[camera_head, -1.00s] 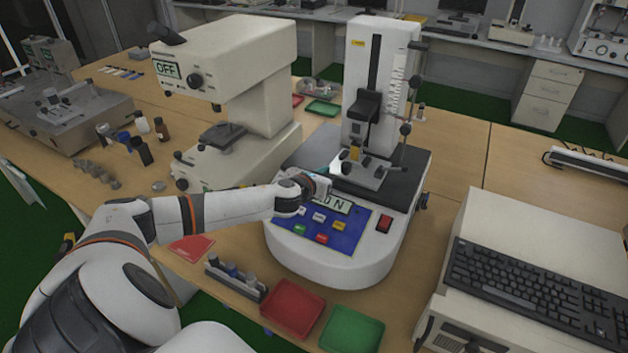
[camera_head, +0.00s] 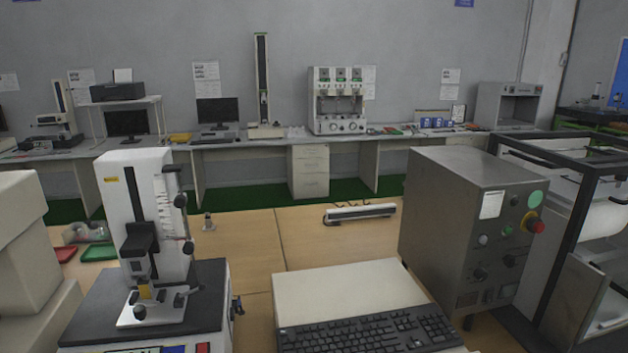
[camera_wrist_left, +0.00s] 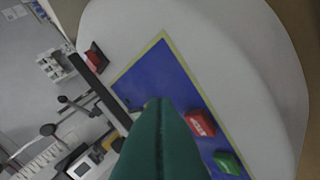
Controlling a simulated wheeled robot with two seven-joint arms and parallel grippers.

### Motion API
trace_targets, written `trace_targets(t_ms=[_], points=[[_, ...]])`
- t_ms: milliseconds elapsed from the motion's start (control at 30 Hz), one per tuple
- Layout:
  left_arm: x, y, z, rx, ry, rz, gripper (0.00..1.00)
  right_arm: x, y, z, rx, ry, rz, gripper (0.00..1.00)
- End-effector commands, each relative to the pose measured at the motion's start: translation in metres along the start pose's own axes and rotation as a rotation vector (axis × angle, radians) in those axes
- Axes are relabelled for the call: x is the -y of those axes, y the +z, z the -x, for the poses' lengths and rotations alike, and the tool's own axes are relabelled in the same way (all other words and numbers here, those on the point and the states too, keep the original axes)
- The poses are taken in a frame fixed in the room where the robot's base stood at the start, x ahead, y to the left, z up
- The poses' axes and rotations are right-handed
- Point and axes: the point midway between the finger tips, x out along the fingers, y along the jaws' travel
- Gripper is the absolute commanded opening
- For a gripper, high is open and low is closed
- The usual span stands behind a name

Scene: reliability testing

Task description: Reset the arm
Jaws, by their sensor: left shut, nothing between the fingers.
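The left arm is out of the head view. In the left wrist view my left gripper (camera_wrist_left: 160,104) is shut and empty, its green fingers together. They are in front of the blue control panel (camera_wrist_left: 158,72) of the white tester. A red button (camera_wrist_left: 200,122) and a green button (camera_wrist_left: 228,162) lie just right of the fingers; I cannot tell the gap between fingers and panel. The tester (camera_head: 140,200) also stands at the lower left of the head view, its panel mostly cut off by the lower edge. My right gripper is not in view.
A keyboard (camera_head: 370,332) lies on a light box (camera_head: 345,285) right of the tester. A grey metal control box (camera_head: 455,220) with a red knob stands further right. The wooden table (camera_head: 240,245) is partly clear between them. Red and green trays (camera_head: 99,252) lie at left.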

Motion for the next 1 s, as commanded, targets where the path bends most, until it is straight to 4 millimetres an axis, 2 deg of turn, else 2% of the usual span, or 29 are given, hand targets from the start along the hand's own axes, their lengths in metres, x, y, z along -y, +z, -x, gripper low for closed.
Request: trace_targets(t_ms=[33,100,200,400,733,1000], points=[[0.012,0.035,0.021,0.051,-0.072,0.236,0.0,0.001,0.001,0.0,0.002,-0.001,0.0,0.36],[0.026,0.062,0.047,0.075,-0.176,0.519,0.0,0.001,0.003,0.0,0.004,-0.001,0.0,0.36],[0.042,0.088,0.077,0.078,-0.309,0.825,0.0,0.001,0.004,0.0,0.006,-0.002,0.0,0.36],[0.066,0.117,0.125,0.031,-0.526,1.248,0.0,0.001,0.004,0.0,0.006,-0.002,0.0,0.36],[0.092,0.143,0.195,-0.135,-0.825,1.75,0.0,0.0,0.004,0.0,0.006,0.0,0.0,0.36],[0.128,0.175,0.146,-0.146,-0.844,1.725,0.0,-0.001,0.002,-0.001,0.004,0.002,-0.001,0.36]])
